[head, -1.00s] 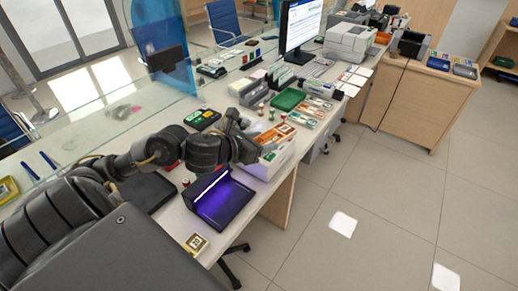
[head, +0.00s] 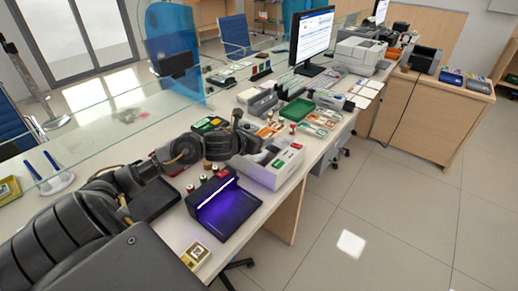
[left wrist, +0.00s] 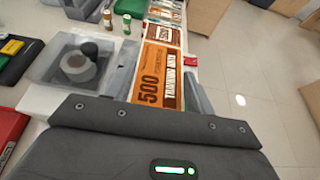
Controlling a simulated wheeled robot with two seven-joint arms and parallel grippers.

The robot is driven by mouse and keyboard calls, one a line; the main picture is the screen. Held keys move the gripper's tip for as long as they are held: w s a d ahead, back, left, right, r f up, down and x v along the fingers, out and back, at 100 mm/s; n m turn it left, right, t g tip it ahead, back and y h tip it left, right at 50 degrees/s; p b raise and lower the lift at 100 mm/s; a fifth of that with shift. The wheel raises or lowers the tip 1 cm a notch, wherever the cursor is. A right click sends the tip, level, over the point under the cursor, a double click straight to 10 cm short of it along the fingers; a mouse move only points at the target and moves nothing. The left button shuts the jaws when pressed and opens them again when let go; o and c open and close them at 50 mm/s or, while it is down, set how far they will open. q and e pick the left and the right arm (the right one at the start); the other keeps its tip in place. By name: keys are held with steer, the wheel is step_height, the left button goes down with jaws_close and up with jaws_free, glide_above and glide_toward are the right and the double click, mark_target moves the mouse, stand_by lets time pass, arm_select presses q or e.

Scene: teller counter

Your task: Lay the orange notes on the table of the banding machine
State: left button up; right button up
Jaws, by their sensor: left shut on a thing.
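My left gripper (head: 246,143) is shut on the orange notes (left wrist: 156,78), a flat bundle marked 500. In the left wrist view the notes lie between the two fingers (left wrist: 160,88). In the head view the arm and gripper mostly hide them. The banding machine (head: 284,172) is a white box just beside and below the gripper. In the left wrist view its grey housing (left wrist: 52,72) with a dark roll is left of the notes. I cannot tell whether the notes touch its table. My right gripper is not in view.
A dark lamp unit with purple light (head: 225,207) stands in front of the machine. Behind are several note bundles (head: 316,130), small stamps and a green tray (head: 297,110). A glass screen (head: 110,120) runs along the left. The floor on the right is clear.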

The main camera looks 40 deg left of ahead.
arm_select(q)
steer(key=shift+w+a+f, duration=0.35)
steer(key=shift+w+f, duration=0.1)
steer(key=shift+f, duration=0.15)
steer(key=shift+w+a+f, duration=0.35)
steer(key=shift+w+f, duration=0.05)
steer(key=shift+f, duration=0.2)
step_height(320, 180, down, 3)
steer(key=shift+w+a+f+p, duration=0.1)
steer(key=shift+f+p, duration=0.05)
steer(key=shift+p, duration=0.25)
steer(key=o, duration=1.1)
steer(key=shift+f, duration=0.1)
